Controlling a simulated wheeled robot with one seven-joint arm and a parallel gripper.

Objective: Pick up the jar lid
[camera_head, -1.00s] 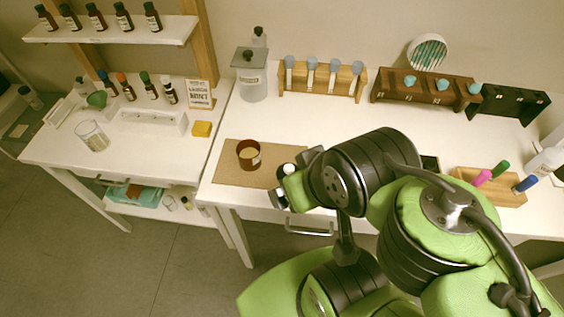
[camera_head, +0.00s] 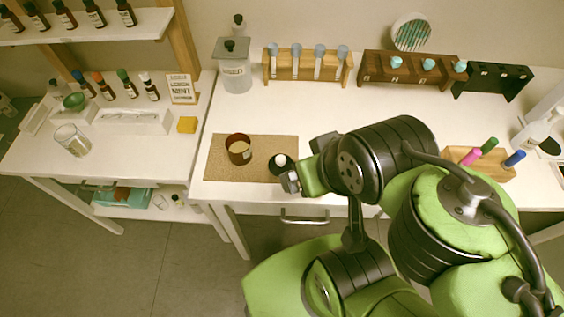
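The jar lid (camera_head: 277,170) looks like a small round black piece with a pale spot on its upper side. It lies at the right end of the brown mat (camera_head: 222,174), on the near table. An amber jar (camera_head: 239,150) with pale contents stands open on the mat to its left. My gripper (camera_head: 291,182) is just right of and in front of the lid in the picture. Its fingers are small and mostly hidden behind my wrist, so I cannot tell their opening or whether they touch the lid.
Behind the mat stand a clear stoppered bottle (camera_head: 234,72), a wooden rack of tubes (camera_head: 306,68) and a dark wooden rack (camera_head: 410,72). A block with coloured pens (camera_head: 480,166) is at the right. The table between the mat and racks is clear.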

